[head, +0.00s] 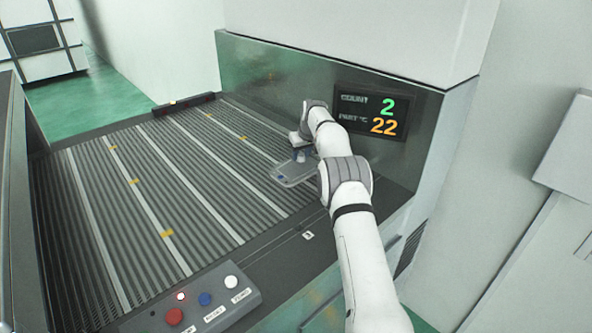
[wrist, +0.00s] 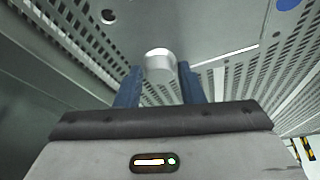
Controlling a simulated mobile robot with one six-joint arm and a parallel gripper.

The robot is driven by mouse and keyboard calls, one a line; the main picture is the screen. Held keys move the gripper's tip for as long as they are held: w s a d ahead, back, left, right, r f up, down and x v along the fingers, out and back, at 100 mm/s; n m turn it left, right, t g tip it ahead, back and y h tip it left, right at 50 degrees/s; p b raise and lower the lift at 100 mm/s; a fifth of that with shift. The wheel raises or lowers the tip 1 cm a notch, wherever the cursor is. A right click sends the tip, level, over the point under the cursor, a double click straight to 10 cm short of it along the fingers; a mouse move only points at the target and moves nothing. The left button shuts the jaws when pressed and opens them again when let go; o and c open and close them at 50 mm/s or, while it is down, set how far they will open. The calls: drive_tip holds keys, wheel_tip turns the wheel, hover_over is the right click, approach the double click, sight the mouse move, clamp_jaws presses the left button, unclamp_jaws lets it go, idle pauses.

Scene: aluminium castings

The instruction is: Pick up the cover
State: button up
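The cover is a flat grey plate (head: 292,174) with rounded corners on the slatted bed, below the panel with the display. In the wrist view its grey surface (wrist: 215,22) fills the top, with a dark hole, a blue spot and a pale round boss (wrist: 160,66). My gripper (wrist: 160,72) has its two blue fingers on either side of this boss, with what look like narrow gaps. In the head view my gripper (head: 300,153) is over the cover's far part and mostly hidden by my arm. I cannot tell whether the cover touches the slats.
The slatted bed (head: 150,200) is largely clear to the left, with small yellow marks. A control box (head: 190,305) with red, blue and white buttons stands at the front. A wall panel with a display (head: 372,115) reading 2 and 22 rises close behind my arm.

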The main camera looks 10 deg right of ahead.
clamp_jaws()
drive_tip(key=shift+a+r+b, duration=0.1)
drive_tip(key=shift+r+b, duration=0.1)
drive_tip(key=shift+b, duration=0.1)
